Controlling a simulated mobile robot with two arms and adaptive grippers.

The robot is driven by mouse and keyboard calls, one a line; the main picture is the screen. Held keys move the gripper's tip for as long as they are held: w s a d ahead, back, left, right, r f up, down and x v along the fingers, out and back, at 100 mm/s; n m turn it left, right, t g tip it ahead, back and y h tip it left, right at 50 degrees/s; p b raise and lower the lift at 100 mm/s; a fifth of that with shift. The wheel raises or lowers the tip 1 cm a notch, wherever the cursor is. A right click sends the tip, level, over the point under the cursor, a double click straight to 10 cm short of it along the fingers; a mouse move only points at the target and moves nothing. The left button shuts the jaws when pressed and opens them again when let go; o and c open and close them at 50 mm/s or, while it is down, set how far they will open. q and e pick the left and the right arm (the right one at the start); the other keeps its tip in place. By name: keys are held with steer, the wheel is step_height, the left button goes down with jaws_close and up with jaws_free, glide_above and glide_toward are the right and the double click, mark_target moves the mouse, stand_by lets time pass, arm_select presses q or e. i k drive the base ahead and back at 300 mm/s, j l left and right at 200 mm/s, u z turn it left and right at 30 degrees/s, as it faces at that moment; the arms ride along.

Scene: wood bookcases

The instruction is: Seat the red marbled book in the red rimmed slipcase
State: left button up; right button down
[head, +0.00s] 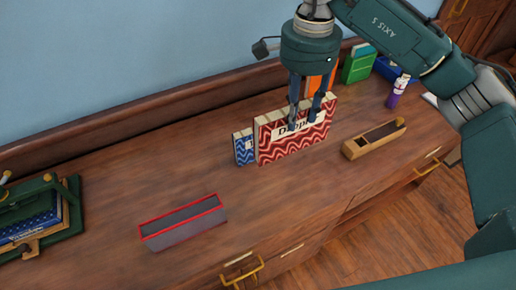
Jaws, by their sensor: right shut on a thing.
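The red marbled book (273,147) has a wavy red and white cover with a pale label. It stands upright near the middle of the wood top. My right gripper (305,117) comes down from above and is shut on the book, its fingers crossing the label. I cannot tell whether the book's lower edge touches the surface. The red rimmed slipcase (184,235) is a long grey box at the front left, its red-edged opening facing up. It looks empty and stands apart from the book. My left gripper is not in view.
A blue patterned book (243,148) stands close at the red book's left. A wooden plane-like tool (373,139) lies right. An orange item (317,86), green box (357,66) and purple bottle (396,94) are behind. A green press (68,203) stands far left. Space before the slipcase is clear.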

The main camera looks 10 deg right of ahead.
mark_target(167, 231)
steer(key=k+j, duration=0.1)
steer(key=j, duration=0.25)
steer(key=k+j, duration=0.1)
steer(key=j, duration=0.65)
steer(key=k+j, duration=0.15)
steer(key=j, duration=0.25)
